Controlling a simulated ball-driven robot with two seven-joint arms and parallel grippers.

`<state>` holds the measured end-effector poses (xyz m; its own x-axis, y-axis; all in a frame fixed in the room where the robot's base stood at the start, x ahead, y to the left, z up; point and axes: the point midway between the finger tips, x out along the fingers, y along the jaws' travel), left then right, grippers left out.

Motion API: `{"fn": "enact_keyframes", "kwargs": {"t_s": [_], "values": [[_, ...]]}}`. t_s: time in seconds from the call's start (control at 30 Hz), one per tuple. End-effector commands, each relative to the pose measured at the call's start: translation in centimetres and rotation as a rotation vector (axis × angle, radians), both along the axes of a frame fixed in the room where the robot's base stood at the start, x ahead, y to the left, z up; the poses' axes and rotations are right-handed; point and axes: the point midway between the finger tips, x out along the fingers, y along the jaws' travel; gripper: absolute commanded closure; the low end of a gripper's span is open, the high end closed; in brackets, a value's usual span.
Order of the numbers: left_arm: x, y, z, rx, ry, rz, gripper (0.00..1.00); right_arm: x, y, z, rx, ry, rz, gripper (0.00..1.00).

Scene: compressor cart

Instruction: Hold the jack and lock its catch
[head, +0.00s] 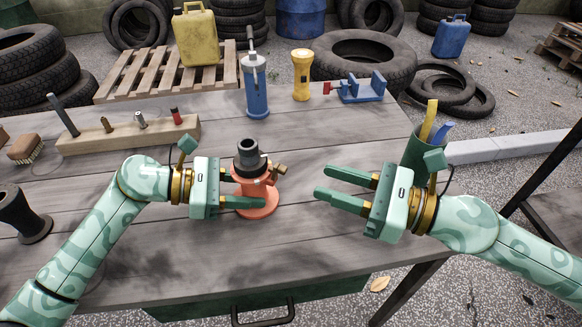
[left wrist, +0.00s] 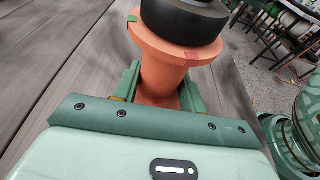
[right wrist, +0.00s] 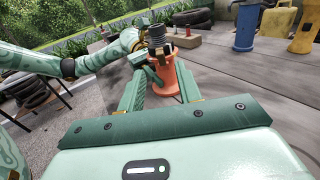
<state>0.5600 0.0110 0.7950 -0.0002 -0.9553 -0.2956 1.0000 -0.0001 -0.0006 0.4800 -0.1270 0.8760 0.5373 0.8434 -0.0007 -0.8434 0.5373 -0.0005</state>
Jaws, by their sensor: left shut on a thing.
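An orange jack (head: 257,201) with a dark collar and ribbed top stands upright on the wooden table. A brass catch (head: 279,170) sticks out on its right side, towards my right gripper. My left gripper (head: 247,190) is shut on the jack's body from the left; the left wrist view shows its fingers on both sides of the orange body (left wrist: 160,88), below the flange. My right gripper (head: 318,182) is open and empty, to the right of the jack and apart from it. The right wrist view shows the jack (right wrist: 165,78) beyond its spread fingers.
Behind stand a blue bottle jack (head: 256,95), a yellow flashlight (head: 301,78) and a blue vise (head: 361,90). A wooden block with tools (head: 128,136) lies at the back left. A green cup (head: 418,152) stands near my right wrist.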

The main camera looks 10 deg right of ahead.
Motion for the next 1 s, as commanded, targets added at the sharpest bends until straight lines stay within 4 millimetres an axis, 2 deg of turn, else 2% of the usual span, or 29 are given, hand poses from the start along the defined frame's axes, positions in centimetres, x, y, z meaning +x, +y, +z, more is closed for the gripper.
{"fn": "enact_keyframes", "kwargs": {"t_s": [0.43,0.6,0.83,0.87,0.97,1.0], "values": [[-0.1,0.0,-0.2,0.002,0.003,-0.001,0.71,3.5,5.6,0.1,0.005,0.0,0.002,0.65],[-0.1,0.0,-0.2,0.002,0.003,-0.001,0.71,4.1,6.5,0.0,0.002,0.001,0.001,0.65],[-0.1,0.0,-0.1,0.002,0.003,-0.001,0.71,4.1,6.5,0.0,0.001,0.002,0.001,0.65],[-0.1,0.0,-0.1,0.002,0.003,-0.001,0.71,4.1,6.5,0.0,0.001,0.002,0.001,0.68],[-0.1,0.0,-0.1,0.002,0.002,0.0,0.71,4.1,6.5,0.0,0.001,0.001,0.001,0.96],[-0.1,0.0,-0.1,0.002,0.002,0.0,0.71,4.1,6.5,0.0,0.001,0.001,0.001,1.0]]}}
